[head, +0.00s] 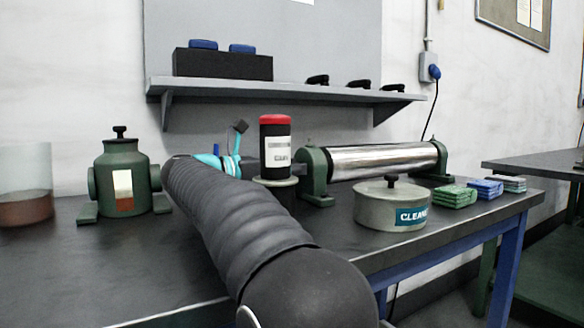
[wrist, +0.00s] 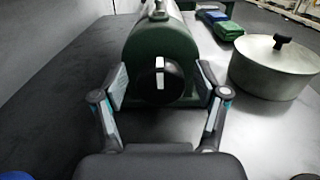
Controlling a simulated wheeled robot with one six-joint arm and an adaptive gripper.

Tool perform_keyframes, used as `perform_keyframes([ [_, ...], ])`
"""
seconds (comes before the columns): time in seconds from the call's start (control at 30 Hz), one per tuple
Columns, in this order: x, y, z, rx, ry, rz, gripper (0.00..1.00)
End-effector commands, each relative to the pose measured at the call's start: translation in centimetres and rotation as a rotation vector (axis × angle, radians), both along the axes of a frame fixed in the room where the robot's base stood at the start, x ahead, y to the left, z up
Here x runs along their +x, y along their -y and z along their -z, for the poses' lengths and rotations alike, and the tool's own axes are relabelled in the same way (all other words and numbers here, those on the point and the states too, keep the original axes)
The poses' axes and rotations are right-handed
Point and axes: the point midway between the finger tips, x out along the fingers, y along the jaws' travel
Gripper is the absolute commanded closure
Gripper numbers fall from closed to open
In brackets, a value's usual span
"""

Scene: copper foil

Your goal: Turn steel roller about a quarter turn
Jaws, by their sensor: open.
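The steel roller (head: 380,160) is a shiny cylinder lying level between green end supports on the bench. In the wrist view its near green support (wrist: 155,45) faces me, with a round black end knob (wrist: 145,82) bearing a white stripe that stands about upright. My gripper (wrist: 161,80) is open, with one finger on each side of the knob and a visible gap on both sides. I cannot tell how far the fingertips reach along the knob. In the head view my gripper is mostly hidden by my arm and a black canister.
The black canister with a red lid (head: 275,136) stands in front of the roller's left end. A lidded grey pot (head: 378,208) sits close to the right, also in the wrist view (wrist: 272,70). Folded cloths (head: 455,196) lie beyond it. A green jar (head: 122,180) stands left.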

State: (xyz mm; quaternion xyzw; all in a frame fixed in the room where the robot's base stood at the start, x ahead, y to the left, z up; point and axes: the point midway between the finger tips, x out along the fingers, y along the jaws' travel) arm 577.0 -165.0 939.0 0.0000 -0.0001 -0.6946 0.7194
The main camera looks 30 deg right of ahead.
Motion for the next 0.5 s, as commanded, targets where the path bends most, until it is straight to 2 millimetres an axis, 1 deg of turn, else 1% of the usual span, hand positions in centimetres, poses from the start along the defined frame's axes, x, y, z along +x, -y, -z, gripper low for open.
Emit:
perform_keyframes([
  [0.13,-0.03,0.68,-0.01,0.000,0.000,0.001,0.27],
  [0.37,-0.01,0.76,-0.01,0.000,0.000,0.001,0.27],
  [0.4,-0.01,0.76,-0.01,0.000,0.000,0.001,0.30],
  [0.47,-0.02,0.76,-0.01,0.000,0.000,0.001,0.45],
  [0.5,-0.01,0.75,-0.01,0.000,0.000,0.001,0.55],
])
